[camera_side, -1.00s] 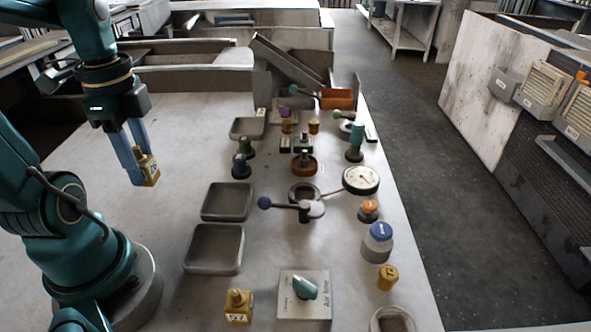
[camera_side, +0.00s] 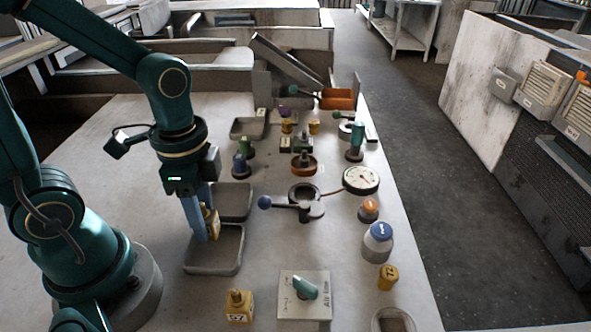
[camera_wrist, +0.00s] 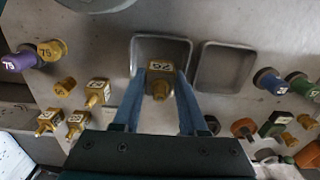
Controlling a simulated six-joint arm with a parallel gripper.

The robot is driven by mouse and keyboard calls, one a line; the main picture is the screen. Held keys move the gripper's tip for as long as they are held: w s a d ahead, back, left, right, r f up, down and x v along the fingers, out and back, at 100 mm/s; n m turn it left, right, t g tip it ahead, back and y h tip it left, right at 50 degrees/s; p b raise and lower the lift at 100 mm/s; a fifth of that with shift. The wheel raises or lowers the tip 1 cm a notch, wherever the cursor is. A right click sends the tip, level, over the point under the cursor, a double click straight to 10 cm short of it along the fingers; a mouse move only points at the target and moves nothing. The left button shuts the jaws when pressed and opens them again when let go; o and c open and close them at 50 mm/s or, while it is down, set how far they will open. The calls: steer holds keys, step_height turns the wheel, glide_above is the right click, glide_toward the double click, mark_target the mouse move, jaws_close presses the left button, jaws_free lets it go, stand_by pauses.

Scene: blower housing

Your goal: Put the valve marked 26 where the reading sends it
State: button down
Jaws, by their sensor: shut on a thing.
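My gripper (camera_side: 203,232) is shut on a yellow valve (camera_side: 210,219). In the wrist view the valve (camera_wrist: 160,82) sits between the blue fingers, and its label appears to read 26 upside down. The valve is over the nearer grey tray (camera_side: 213,268), towards its back left in the side view. I cannot tell whether it touches the tray. The farther grey tray (camera_side: 232,198) is partly hidden by my gripper and looks empty. A round dial gauge (camera_side: 361,180) stands right of centre; its reading is too small to tell.
A lever with a blue ball (camera_side: 264,202) reaches left from a ring-shaped fixture (camera_side: 304,194). A yellow valve marked 27 (camera_side: 238,308) and an air line plate (camera_side: 304,311) stand at the front. A blue-topped jar (camera_side: 377,246) stands right. Several other valves stand farther back.

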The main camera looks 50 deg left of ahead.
mark_target(210, 234)
steer(key=shift+d+f, duration=0.15)
steer(key=shift+f, duration=1.95)
steer(key=shift+f, duration=0.2)
steer(key=shift+c, duration=2.2)
jaws_free()
steer(key=shift+r, duration=0.2)
step_height(210, 234, up, 12)
steer(key=shift+f, duration=0.1)
steer(key=n+t, duration=0.1)
steer(key=r+n+t, duration=0.1)
steer(key=n, duration=0.1)
steer(key=shift+s+d, duration=0.15)
steer(key=n+t, duration=0.1)
steer(key=n, duration=0.1)
steer(key=n+t, duration=0.1)
steer(key=shift+d+r+n, duration=0.1)
steer(key=shift+r+n, duration=0.2)
steer(key=shift+n, duration=0.1)
steer(key=shift+d+r+n+t, duration=0.1)
steer(key=shift+r+n+t, duration=0.05)
steer(key=shift+n+t, duration=0.75)
